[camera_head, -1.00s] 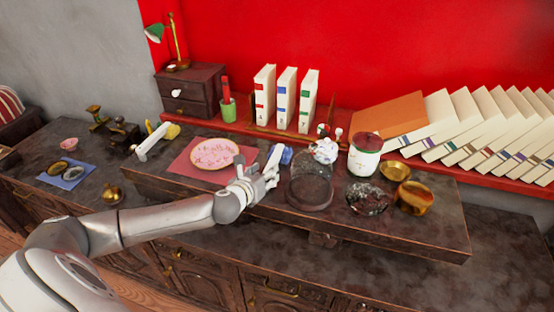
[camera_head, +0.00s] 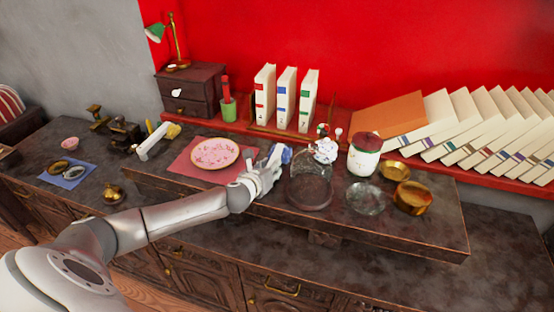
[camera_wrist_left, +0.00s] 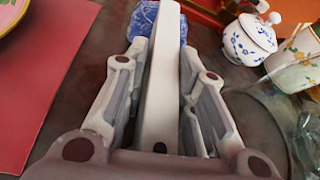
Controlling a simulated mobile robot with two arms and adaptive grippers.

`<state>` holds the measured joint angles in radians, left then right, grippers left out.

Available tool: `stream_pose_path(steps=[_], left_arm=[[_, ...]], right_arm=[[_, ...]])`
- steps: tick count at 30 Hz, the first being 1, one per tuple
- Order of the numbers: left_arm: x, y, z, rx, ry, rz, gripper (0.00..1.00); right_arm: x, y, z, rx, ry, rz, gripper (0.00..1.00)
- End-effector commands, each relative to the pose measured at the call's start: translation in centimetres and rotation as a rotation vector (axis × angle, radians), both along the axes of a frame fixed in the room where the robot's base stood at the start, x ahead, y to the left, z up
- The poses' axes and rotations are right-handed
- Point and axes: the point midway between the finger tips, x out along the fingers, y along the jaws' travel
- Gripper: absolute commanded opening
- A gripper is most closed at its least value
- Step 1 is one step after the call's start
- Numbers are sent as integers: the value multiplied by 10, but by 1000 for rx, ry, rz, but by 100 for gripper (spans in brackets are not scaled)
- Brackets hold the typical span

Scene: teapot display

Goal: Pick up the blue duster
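The blue duster has a white handle and a fluffy blue head (camera_head: 286,156). It lies on the raised wooden board, right of the pink plate. My left gripper (camera_head: 274,165) is over its handle from the front left. In the left wrist view the white handle (camera_wrist_left: 160,85) runs between the two fingers (camera_wrist_left: 162,60), which look closed up against its sides, with the blue head (camera_wrist_left: 143,20) beyond the tips. Whether the duster touches the board is hard to tell. My right gripper is not in view.
A glass dome (camera_head: 311,190) stands close right of my gripper, with a small white floral pot (camera_head: 326,150) behind it. A pink plate (camera_head: 214,153) on a red mat is to the left. A yellow duster (camera_head: 172,131) lies farther left. Brass bowls (camera_head: 412,198) are right.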

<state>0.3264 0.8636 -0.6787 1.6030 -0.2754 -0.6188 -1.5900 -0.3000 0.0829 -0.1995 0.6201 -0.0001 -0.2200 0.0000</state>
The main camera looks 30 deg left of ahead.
Motion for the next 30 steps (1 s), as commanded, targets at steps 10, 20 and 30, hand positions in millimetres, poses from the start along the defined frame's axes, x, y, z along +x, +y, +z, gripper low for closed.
stream_pose_path(steps=[10,20,30], left_arm=[[0,0,1,0,-1,0,0],[1,1,15,2,-4,-1,0],[-30,-5,68,3,-2,-4,0]], right_arm=[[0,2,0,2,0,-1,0],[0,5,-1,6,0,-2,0],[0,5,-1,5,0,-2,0]])
